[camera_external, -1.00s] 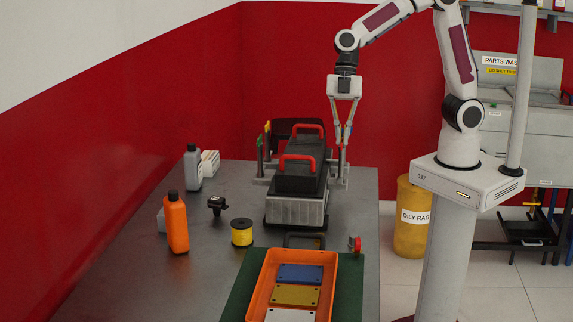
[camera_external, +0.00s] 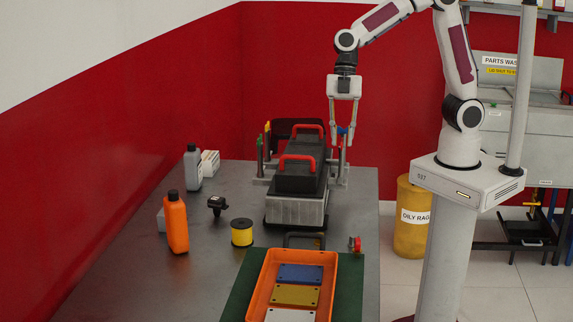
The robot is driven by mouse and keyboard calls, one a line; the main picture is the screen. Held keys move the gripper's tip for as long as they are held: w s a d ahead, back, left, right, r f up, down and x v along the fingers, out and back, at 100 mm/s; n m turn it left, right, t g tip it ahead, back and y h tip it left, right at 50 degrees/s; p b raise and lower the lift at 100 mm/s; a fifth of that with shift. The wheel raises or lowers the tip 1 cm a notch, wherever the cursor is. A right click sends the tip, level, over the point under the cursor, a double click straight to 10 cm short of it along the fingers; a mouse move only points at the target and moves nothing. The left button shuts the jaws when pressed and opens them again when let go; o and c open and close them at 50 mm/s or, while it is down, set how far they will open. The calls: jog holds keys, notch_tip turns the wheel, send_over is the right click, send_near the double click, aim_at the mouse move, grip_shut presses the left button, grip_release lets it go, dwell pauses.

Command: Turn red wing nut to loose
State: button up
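The black engine block (camera_external: 297,180) with red handles stands on the grey bench. Slim posts with coloured tops stand along its sides: yellow and green at the left, a blue top (camera_external: 342,130) at the right. My gripper (camera_external: 341,146) points down at the right rear side of the engine, with its two fingers around or just in front of the right-hand post. A small patch of red shows between the fingers, possibly the red wing nut, but it is too small and covered to be sure. Whether the fingers touch or grip it cannot be made out.
An orange tray (camera_external: 257,300) with coloured plates lies on a green mat in front. A red knob (camera_external: 355,243) is beside it. An orange bottle (camera_external: 176,222), grey bottle (camera_external: 193,168) and yellow spool (camera_external: 242,232) stand left.

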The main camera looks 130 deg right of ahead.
jog(key=shift+m, duration=0.6)
jog(key=shift+a+m+t+h, duration=0.1)
jog(key=shift+m+t+h, duration=0.45)
jog(key=shift+m, duration=0.75)
jog(key=shift+s+m+h, duration=0.1)
jog(key=shift+m+h, duration=0.15)
jog(key=shift+m, duration=0.25)
